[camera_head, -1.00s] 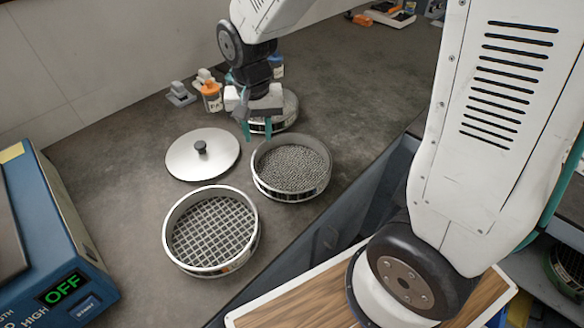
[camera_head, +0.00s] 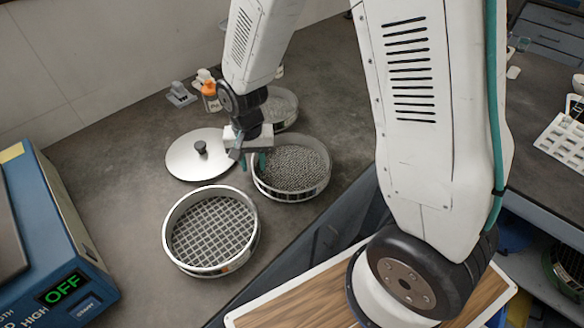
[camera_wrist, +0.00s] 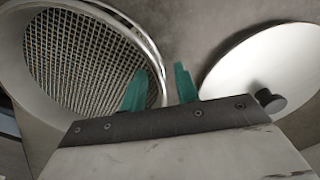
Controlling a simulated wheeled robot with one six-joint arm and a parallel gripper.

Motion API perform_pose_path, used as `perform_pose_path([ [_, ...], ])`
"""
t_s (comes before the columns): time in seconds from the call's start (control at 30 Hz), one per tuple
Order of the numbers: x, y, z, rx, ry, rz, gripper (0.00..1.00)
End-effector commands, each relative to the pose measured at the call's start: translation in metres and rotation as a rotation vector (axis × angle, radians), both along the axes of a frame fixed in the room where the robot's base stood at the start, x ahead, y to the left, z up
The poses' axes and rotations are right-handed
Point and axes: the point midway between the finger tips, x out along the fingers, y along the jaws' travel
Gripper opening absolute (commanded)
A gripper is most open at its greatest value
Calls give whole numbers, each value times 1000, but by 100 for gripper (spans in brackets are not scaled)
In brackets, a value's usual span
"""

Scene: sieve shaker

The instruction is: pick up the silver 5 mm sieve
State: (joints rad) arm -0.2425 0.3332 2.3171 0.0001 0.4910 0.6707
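A silver sieve with a coarse square mesh (camera_head: 212,231) sits empty on the grey bench in the head view; I cannot read its size label. A silver coarse-mesh sieve also fills the upper left of the wrist view (camera_wrist: 82,62), partly cut off by the frame. My gripper (camera_head: 253,162) is above the bench, behind and to the right of this sieve, close to a second sieve. One finger overlaps the sieve's rim in the wrist view.
A round lid with a black knob (camera_head: 190,160) lies left. Another sieve (camera_head: 284,108) and an orange-capped bottle (camera_head: 211,98) stand behind. A blue shaker reading OFF (camera_head: 75,250) is at left.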

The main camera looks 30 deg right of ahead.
Motion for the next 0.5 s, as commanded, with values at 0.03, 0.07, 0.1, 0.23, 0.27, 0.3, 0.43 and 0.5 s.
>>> perform_pose_path([
  [0.03, 0, 0, 0, 0, 0, 0, 31],
  [0.07, 0, 0, 0, 0, 0, 0, 31],
  [0.1, 0, 0, 0, 0, 0, 0, 31],
  [0.23, 0, 0, 0, 0, 0, 1, 0],
  [0.27, 0, 0, 0, 0, 0, 1, 0],
  [0.3, 0, 0, 1, 0, 0, 1, 0],
  [0.43, 0, 0, 1, 0, 0, 1, 0],
  [0.5, 0, 0, 1, 0, 0, 1, 0],
])
